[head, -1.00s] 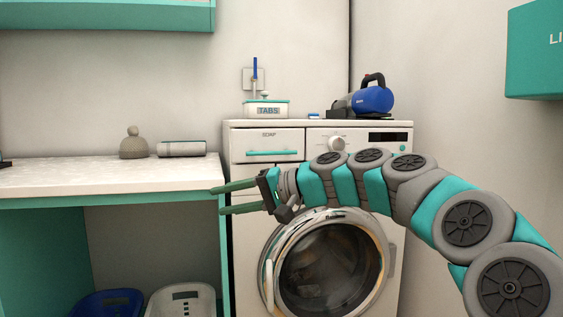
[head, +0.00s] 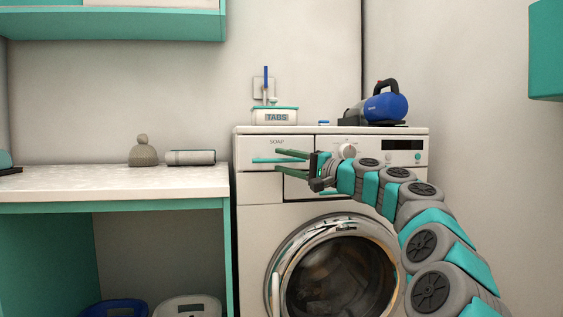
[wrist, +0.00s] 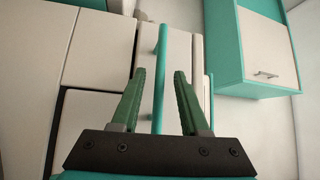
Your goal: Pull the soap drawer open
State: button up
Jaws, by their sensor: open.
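The white soap drawer (head: 258,146), marked SOAP, is at the washing machine's upper left. Its front looks flush with the machine. Its teal bar handle (head: 262,160) shows left of my fingertips in the head view. My gripper (head: 278,161) is in front of the drawer, with one green finger above the other. It is open, with nothing held. In the wrist view the teal bar (wrist: 160,75) runs upright in the gap between the spread fingers of my gripper (wrist: 163,75), apart from both. I cannot tell how deep the bar lies between them.
The washing machine (head: 250,215) has a round glass door below the drawer. A TABS box (head: 274,117) and a blue appliance (head: 386,107) stand on top. A counter (head: 110,182) is at left, with a grey knob-topped object (head: 143,152) and a grey roll (head: 190,157).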

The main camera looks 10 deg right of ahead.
jog(key=shift+w+a, duration=0.4)
jog(key=shift+a, duration=0.1)
grip_shut()
dwell(1.2)
